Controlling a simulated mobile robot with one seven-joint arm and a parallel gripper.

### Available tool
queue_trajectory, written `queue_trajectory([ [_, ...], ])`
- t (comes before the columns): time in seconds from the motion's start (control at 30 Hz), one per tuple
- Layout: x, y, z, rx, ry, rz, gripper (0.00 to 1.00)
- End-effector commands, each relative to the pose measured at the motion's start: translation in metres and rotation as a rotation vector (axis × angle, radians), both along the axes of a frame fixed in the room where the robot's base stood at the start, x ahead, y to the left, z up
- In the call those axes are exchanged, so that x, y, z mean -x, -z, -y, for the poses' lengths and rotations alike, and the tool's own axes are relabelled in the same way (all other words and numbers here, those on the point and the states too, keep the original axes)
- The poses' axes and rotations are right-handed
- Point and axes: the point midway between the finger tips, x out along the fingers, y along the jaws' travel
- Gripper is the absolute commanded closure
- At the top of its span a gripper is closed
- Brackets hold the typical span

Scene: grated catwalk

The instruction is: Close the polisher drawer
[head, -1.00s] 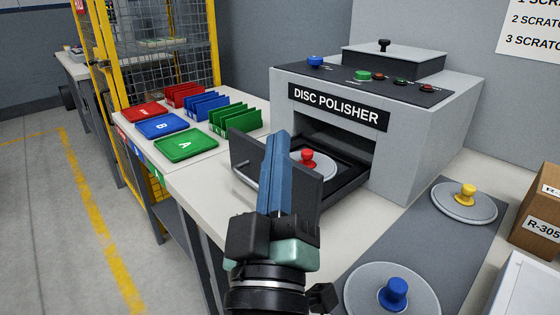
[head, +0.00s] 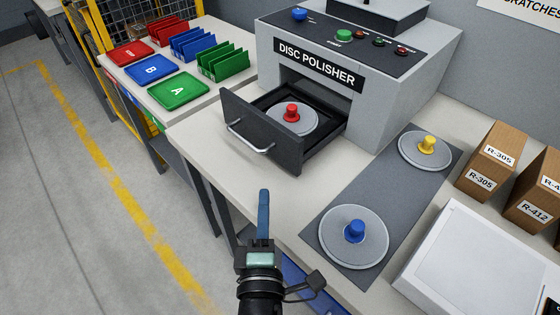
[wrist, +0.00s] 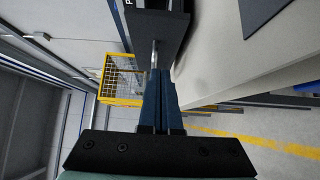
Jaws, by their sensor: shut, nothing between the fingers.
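The disc polisher (head: 395,85) is a grey machine at the back of the bench. Its dark drawer (head: 262,133) is pulled out toward the front left, with a bar handle (head: 248,140) on its front panel. A grey disc with a red knob (head: 292,113) lies in the drawer. My gripper (head: 263,192) is shut and empty, its blue fingers together. In the head view it is below and in front of the drawer, apart from it, by the bench's front edge. In the wrist view the fingers (wrist: 160,75) point toward the dark drawer front (wrist: 160,28).
A grey mat (head: 345,195) right of the drawer holds a blue-knobbed disc (head: 354,236) and a yellow-knobbed disc (head: 425,150). Labelled boxes (head: 492,160) and a white case (head: 470,262) stand further right. Coloured trays (head: 180,90) and racks are at left. Open floor lies left of the bench.

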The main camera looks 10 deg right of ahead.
Motion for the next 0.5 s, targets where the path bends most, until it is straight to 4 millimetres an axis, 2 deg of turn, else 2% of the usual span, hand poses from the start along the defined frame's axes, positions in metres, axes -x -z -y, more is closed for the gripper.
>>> queue_trajectory([
  [0.3, -0.058, -0.003, 0.009, -0.001, 0.0, 0.003, 1.0],
  [0.5, -0.074, -0.005, 0.031, -0.001, 0.001, -0.001, 1.0],
])
